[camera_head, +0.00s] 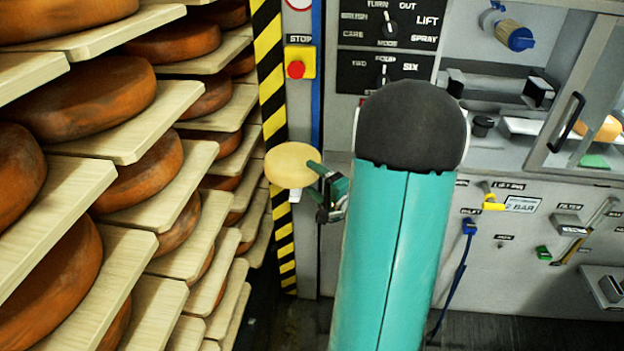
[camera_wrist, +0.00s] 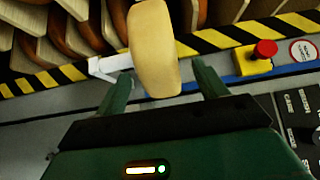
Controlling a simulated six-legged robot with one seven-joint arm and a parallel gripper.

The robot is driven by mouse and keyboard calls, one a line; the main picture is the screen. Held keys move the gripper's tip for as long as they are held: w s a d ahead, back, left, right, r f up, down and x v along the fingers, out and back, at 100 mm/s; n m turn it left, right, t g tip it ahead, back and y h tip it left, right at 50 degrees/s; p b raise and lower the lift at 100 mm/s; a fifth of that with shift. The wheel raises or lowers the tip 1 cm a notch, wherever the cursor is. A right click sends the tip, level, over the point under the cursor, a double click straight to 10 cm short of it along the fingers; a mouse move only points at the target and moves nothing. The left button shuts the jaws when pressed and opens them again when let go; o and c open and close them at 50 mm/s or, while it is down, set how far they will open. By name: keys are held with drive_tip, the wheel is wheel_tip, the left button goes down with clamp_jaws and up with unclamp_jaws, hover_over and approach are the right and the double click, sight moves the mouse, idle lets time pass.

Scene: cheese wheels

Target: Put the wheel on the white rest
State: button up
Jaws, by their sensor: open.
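A pale yellow cheese wheel (camera_head: 292,165) is in front of the striped post, left of my arm in the head view. A white bracket, seemingly the white rest (camera_head: 295,195), shows just under it. In the wrist view, the wheel (camera_wrist: 154,48) appears between my fingers, with a visible gap on each side. The white rest (camera_wrist: 108,65) meets the wheel's left edge there, partly behind the left finger. My gripper (camera_head: 318,190), with green fingers, is open at the wheel's right side in the head view. Whether the rest bears the wheel's full weight cannot be told.
Wooden shelves (camera_head: 150,212) with several brown wheels fill the left. A red stop button (camera_head: 296,69) on a yellow box is above the pale wheel. A grey machine (camera_head: 400,230) with knobs and levers stands at the right. A yellow-orange piece (camera_head: 608,128) shows behind its window.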

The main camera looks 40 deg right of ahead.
drive_tip(key=s, duration=1.1)
drive_tip(key=w+a+r+n+g+y, duration=0.2)
drive_tip(key=a+n+g+y, duration=0.35)
drive_tip(key=a, duration=0.75)
drive_tip(key=w+a+r+n+g+y, duration=0.15)
drive_tip(key=a+n+g+y, duration=0.4)
drive_tip(key=a, duration=0.85)
drive_tip(key=s+a+n+g+h, duration=0.4)
drive_tip(key=s+a+n+h, duration=0.1)
wheel_tip(320, 180, up, 6)
drive_tip(key=n+t+h, duration=0.2)
drive_tip(key=h, duration=0.2)
drive_tip(key=shift+s+r+n+t+h, duration=0.25)
drive_tip(key=shift+s+n+t+h, duration=0.05)
drive_tip(key=shift+s+n+h, duration=0.1)
